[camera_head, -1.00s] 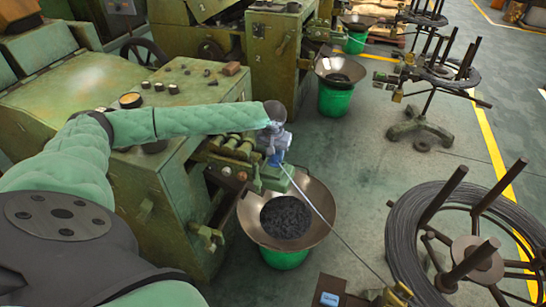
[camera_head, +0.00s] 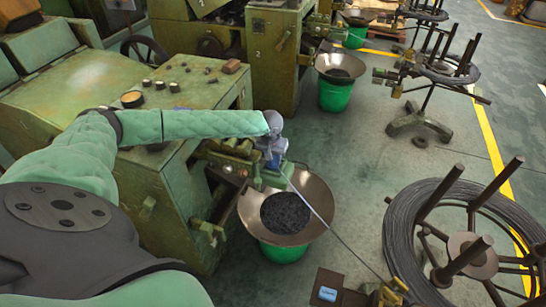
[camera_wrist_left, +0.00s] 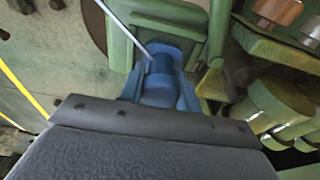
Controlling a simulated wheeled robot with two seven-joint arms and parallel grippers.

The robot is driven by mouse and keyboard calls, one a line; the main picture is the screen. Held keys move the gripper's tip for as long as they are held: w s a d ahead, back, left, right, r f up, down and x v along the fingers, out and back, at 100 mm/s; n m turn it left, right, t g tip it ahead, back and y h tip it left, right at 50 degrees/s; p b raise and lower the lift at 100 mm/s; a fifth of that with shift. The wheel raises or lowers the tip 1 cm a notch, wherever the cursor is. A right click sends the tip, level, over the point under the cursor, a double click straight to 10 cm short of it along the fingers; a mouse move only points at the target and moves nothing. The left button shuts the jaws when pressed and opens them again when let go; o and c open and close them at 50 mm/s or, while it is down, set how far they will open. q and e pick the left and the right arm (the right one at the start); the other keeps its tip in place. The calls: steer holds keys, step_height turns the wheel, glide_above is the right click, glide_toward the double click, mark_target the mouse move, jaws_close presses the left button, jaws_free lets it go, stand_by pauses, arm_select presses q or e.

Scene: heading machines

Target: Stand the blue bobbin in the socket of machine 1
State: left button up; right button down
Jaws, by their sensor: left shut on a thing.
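My left gripper (camera_head: 271,155) is at the front corner of the green machine 1 (camera_head: 160,185), above the bowl. It is shut on the blue bobbin (camera_wrist_left: 158,80), which shows in the left wrist view as a short blue cylinder between the fingers. In the head view the bobbin is mostly hidden by the gripper. A green bracket (camera_wrist_left: 170,20) of the machine lies just beyond the bobbin in the wrist view. The socket itself is hidden, so I cannot tell whether the bobbin touches it. My right gripper is not in view.
A thin wire (camera_head: 325,222) runs past the gripper towards the wire coil (camera_head: 405,215) at right. A wide bowl (camera_head: 318,205) on a green bucket stands below. Rollers (camera_wrist_left: 285,105) sit close beside the gripper. Machine 2 (camera_head: 272,60) stands behind.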

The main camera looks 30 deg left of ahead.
arm_select(q)
steer(key=shift+f, duration=0.1)
steer(key=o, duration=1)
